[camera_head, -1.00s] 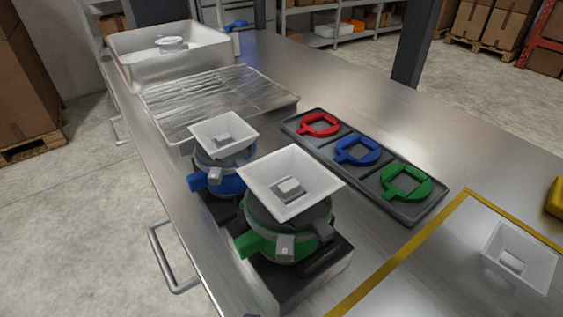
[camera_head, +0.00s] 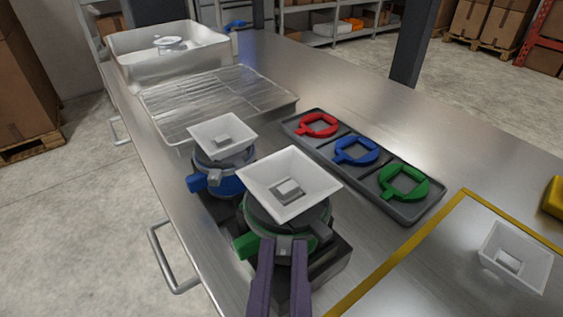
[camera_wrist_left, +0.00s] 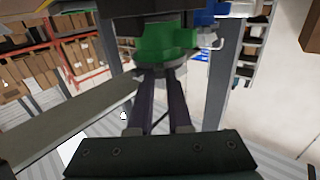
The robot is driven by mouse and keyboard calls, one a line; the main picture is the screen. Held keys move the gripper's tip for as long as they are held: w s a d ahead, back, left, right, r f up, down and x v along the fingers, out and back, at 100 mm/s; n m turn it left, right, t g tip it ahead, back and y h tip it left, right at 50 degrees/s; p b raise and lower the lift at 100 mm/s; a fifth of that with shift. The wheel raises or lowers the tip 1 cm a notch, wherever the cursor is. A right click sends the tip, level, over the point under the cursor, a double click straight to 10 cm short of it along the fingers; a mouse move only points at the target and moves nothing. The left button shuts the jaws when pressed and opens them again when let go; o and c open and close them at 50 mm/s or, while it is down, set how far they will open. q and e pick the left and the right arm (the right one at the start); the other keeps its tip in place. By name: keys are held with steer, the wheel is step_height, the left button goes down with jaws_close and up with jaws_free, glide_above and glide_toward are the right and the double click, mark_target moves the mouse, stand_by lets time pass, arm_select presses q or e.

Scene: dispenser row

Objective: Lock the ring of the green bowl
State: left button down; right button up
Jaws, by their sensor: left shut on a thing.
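The green bowl (camera_head: 252,246) is part of a dispenser with a white square funnel (camera_head: 290,178) on top, on a dark base. A grey ring (camera_head: 262,228) goes around it, with a light grey tab at the front. My left gripper (camera_head: 283,243) comes up from the bottom edge, its two purple fingers shut on the ring's tab. The fingers hide most of the tab and part of the bowl's front. In the left wrist view the fingers (camera_wrist_left: 158,80) reach the tab just below the green bowl (camera_wrist_left: 165,42). My right gripper is not in view.
A blue dispenser (camera_head: 228,185) with a white funnel stands just behind. A dark tray (camera_head: 408,214) with red, blue and green rings lies to the right. A loose white funnel (camera_head: 515,250) stands inside the yellow outline. A wire rack (camera_head: 215,95) and metal bin (camera_head: 125,68) are farther back.

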mark_target(248, 244)
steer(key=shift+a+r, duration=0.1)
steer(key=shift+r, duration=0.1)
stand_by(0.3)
